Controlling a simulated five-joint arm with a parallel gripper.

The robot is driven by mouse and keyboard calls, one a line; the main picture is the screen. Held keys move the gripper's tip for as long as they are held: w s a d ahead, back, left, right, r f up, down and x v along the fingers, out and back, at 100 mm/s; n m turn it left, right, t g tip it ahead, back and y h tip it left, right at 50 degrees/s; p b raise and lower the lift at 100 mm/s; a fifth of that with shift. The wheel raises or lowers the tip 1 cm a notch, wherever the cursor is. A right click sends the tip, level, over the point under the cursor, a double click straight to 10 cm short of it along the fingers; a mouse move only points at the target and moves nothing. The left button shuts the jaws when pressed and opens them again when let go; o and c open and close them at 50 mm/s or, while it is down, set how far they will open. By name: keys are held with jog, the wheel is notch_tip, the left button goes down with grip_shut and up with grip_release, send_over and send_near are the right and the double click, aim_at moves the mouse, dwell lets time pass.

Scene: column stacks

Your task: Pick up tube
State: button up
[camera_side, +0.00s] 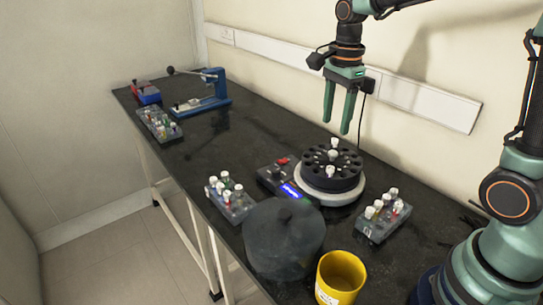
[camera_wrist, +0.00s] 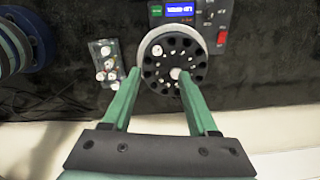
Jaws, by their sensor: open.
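My gripper (camera_side: 340,108) is open and empty, with its two green fingers pointing down above the black round rotor (camera_side: 331,168). In the wrist view my gripper (camera_wrist: 160,88) has its fingers apart on either side of the lower part of the rotor (camera_wrist: 174,60). The rotor holds a few white-capped tubes. One capped tube (camera_side: 331,171) stands at its front, and others show near its middle and back. More capped tubes stand in a grey rack (camera_side: 383,215) at the right, in another rack (camera_side: 231,201) at the left, and in a far rack (camera_side: 159,124).
A control box (camera_side: 285,181) with a lit display adjoins the rotor. A dark round lid (camera_side: 283,240) and a yellow cup (camera_side: 340,277) stand near the front edge. A blue press (camera_side: 207,92) and a blue-red box (camera_side: 146,92) stand far left. The table between is clear.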

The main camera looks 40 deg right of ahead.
jog(key=f+m, duration=0.1)
send_over(330, 168)
jog(key=f, duration=0.6)
jog(key=shift+w+f, duration=0.2)
jog(key=shift+w, duration=0.1)
jog(key=shift+s+f, duration=0.2)
jog(key=shift+f, duration=1.1)
jog(key=shift+s+f, duration=0.15)
jog(key=shift+f, duration=1.15)
grip_shut()
